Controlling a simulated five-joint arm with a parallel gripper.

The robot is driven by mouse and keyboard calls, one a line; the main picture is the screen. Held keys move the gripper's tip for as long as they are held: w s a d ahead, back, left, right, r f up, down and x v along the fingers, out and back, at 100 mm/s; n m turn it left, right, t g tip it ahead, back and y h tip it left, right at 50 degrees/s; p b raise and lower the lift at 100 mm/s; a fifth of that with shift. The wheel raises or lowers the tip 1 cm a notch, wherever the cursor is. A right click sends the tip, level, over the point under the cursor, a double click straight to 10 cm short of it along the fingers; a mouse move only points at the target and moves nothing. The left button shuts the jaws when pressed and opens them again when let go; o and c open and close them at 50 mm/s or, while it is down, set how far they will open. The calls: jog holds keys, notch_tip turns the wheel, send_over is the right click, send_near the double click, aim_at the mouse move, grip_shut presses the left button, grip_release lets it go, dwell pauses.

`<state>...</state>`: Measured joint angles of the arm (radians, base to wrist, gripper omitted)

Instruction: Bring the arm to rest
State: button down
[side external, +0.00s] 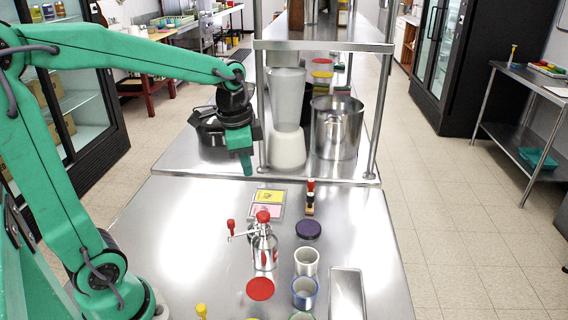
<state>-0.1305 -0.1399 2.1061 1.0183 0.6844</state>
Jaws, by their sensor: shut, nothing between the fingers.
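My arm is green with black joints. It reaches from the lower left up and across to the right. My gripper (247,172) points down above the far left part of the steel table (160,215). Its fingers are together, with nothing held between them. It is apart from the items on the table and hangs behind the yellow and pink cards (268,203).
A bottle with red fittings (264,245), a dark purple disc (308,229), a red disc (260,289), cups (306,262) and a steel tray (347,293) stand on the near table. A large pot (337,128) and a steel shelf frame (372,120) stand behind.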

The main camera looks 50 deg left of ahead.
jog(key=s+d+r+n+t, duration=0.1)
jog(key=s+d+n+t, duration=0.1)
jog(key=s, duration=0.3)
jog(key=s+d+r+n+t, duration=0.1)
jog(key=s+d+n, duration=0.1)
jog(key=s+n, duration=0.2)
jog(key=shift+s+d+t, duration=0.2)
jog(key=shift+s+t, duration=0.2)
jog(key=shift+s, duration=0.65)
